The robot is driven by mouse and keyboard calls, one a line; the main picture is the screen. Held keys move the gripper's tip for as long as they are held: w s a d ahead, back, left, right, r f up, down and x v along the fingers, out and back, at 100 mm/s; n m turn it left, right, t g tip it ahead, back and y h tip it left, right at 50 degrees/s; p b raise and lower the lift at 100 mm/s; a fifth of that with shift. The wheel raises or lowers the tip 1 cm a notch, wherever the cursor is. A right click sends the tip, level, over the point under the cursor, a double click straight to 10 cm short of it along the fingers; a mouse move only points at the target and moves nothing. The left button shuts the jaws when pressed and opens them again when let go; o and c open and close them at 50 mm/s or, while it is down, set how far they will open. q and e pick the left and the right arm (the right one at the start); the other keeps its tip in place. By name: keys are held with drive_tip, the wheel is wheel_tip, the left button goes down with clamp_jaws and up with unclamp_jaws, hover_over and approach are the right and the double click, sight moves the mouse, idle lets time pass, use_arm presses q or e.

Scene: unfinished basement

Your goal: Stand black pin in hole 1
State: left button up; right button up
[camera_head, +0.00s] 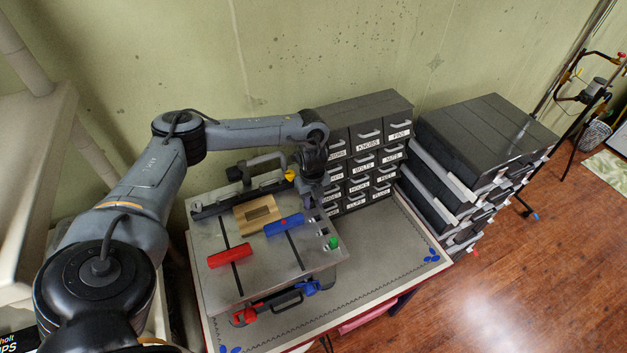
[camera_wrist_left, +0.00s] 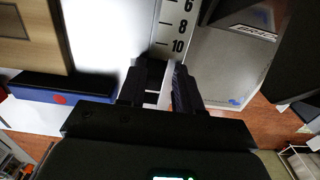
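My left gripper (camera_head: 318,197) hangs over the right back part of the grey work plate (camera_head: 212,283), in front of the labelled drawers. In the left wrist view its two dark fingers (camera_wrist_left: 166,80) are apart, with light surface showing between them, so it is open and appears empty. I cannot make out the black pin or hole 1 for sure in either view. My right gripper is out of view.
A wooden block (camera_head: 243,221) with a recess, a blue block (camera_head: 284,225) and a red block (camera_head: 230,256) lie on the plate. A numbered scale (camera_wrist_left: 181,25) shows beyond the fingers. A drawer cabinet (camera_head: 361,103) stands behind right.

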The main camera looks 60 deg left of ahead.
sight(312, 199)
use_arm(q)
drive_tip(key=r, duration=0.2)
drive_tip(key=shift+s+a+r+b, duration=0.1)
drive_tip(key=shift+s+r+b, duration=0.2)
drive_tip(key=shift+r, duration=0.1)
wheel_tip(312, 199, up, 7)
drive_tip(key=p, duration=0.4)
drive_tip(key=shift+f, duration=0.15)
drive_tip(key=shift+r+p, duration=0.3)
drive_tip(key=shift+r, duration=1)
drive_tip(key=shift+w, duration=0.1)
